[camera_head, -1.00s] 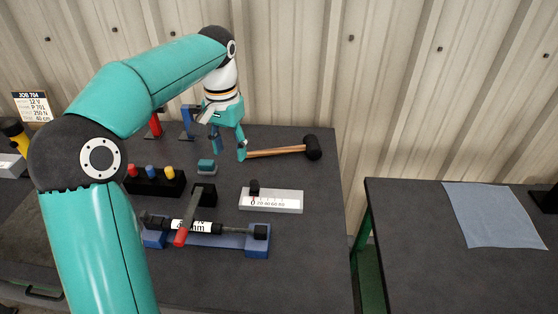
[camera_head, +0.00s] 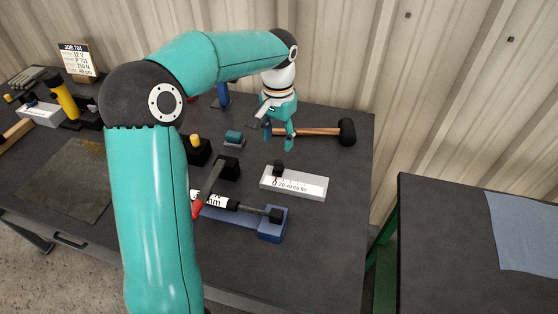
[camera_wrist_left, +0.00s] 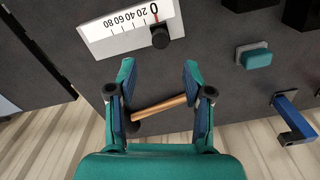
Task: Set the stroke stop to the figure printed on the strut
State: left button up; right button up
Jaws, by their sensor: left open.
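The stroke stop is a pale block (camera_head: 310,187) with a printed scale reading 0 to 80 and a dark knob (camera_head: 277,168) at the 0 end. The wrist view also shows the scale (camera_wrist_left: 122,27) and the knob (camera_wrist_left: 160,37) by the 0. The strut (camera_head: 228,203) lies in a blue cradle (camera_head: 270,226). Its white label is partly hidden by my arm and a red-tipped lever; only "mm" can be made out. My left gripper (camera_head: 280,141) is open and empty, behind the stop and near the hammer handle. Its spread fingers (camera_wrist_left: 158,70) show in the wrist view.
A hammer (camera_head: 318,132) lies behind the stop. A teal-topped block (camera_head: 233,140) sits left of my gripper. A job card (camera_head: 77,58) stands at the back left. A second table with a blue cloth (camera_head: 530,230) is at right, across a gap.

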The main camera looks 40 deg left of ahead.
aim_at(278, 162)
pick_arm(q)
notch_tip(278, 162, down, 9)
jog(key=shift+r, duration=0.2)
grip_shut()
dwell(0.3)
